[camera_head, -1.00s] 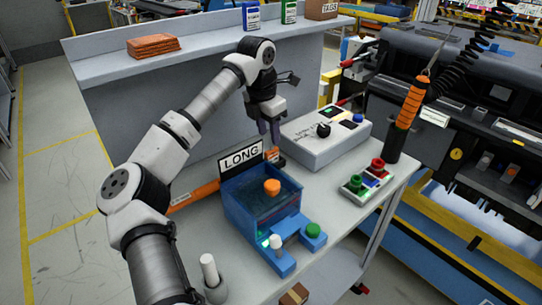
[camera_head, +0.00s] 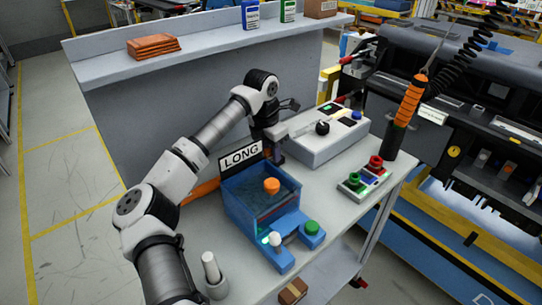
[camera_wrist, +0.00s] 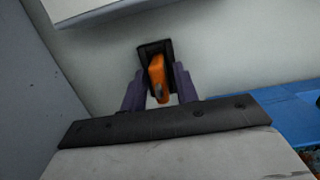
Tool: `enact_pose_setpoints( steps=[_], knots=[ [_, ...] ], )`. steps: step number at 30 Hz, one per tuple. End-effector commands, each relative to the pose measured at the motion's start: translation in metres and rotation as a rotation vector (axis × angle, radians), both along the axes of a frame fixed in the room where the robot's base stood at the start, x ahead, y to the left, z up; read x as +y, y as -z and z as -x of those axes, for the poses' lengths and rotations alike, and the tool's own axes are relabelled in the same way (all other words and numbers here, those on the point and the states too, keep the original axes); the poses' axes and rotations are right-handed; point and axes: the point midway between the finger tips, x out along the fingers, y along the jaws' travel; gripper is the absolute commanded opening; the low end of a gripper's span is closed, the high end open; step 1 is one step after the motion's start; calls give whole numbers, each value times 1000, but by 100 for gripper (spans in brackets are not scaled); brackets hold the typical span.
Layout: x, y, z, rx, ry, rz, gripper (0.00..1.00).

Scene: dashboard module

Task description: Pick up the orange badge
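The orange badge (camera_wrist: 157,72) is in the wrist view, upright against a small black holder (camera_wrist: 155,47). My gripper (camera_wrist: 158,88) is open, with one purple finger on each side of the badge and small gaps between. In the head view my gripper (camera_head: 276,152) is low over the bench, behind the LONG sign (camera_head: 241,156) and beside the grey control box. There the badge is mostly hidden by the sign and the gripper.
A blue bin (camera_head: 240,207) with an orange knob (camera_head: 271,186) stands in front of the gripper. The grey control box (camera_head: 325,148) is close on the right. A button panel (camera_head: 364,180) is further right. A grey shelf wall (camera_head: 170,110) stands behind.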

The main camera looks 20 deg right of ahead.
Motion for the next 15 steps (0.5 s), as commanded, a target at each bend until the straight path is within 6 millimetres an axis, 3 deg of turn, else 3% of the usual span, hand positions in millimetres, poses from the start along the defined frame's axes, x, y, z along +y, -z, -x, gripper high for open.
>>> enact_pose_setpoints(
  steps=[1, 6, 15],
  knots=[
    [0, 0, 0, 0, 0, 0, 23],
    [0, 0, 0, 0, 0, 0, 1],
    [0, -1, 0, 0, 0, 0, 0]
  ],
)
